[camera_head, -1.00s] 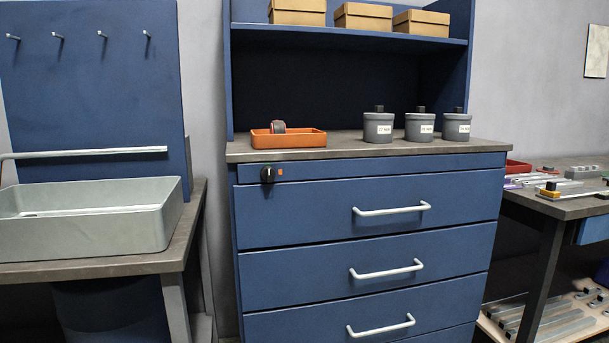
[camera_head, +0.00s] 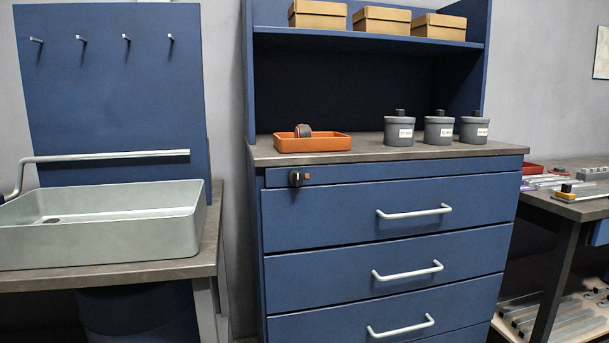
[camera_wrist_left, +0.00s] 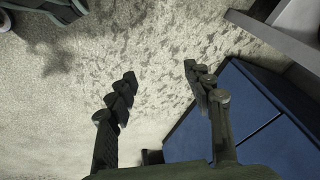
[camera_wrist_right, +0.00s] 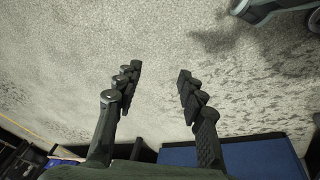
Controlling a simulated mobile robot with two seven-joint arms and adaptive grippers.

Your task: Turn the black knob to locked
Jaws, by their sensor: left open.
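The black knob (camera_head: 295,179) sits at the left end of the narrow top panel of the blue drawer cabinet (camera_head: 390,208). A small orange mark (camera_head: 307,177) is just to its right. The knob is too small in the head view to read its setting. Neither gripper shows in the head view. My left gripper (camera_wrist_left: 158,72) is open and empty in the left wrist view, over the floor with a blue cabinet surface to the right. My right gripper (camera_wrist_right: 160,70) is open and empty in the right wrist view, also over the floor.
On the cabinet top stand an orange tray (camera_head: 313,145) with a round item and three grey lidded pots (camera_head: 399,130). A grey sink (camera_head: 100,238) on a bench is to the left. A workbench (camera_head: 575,205) with parts is to the right. Drawer handles (camera_head: 414,212) stick out.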

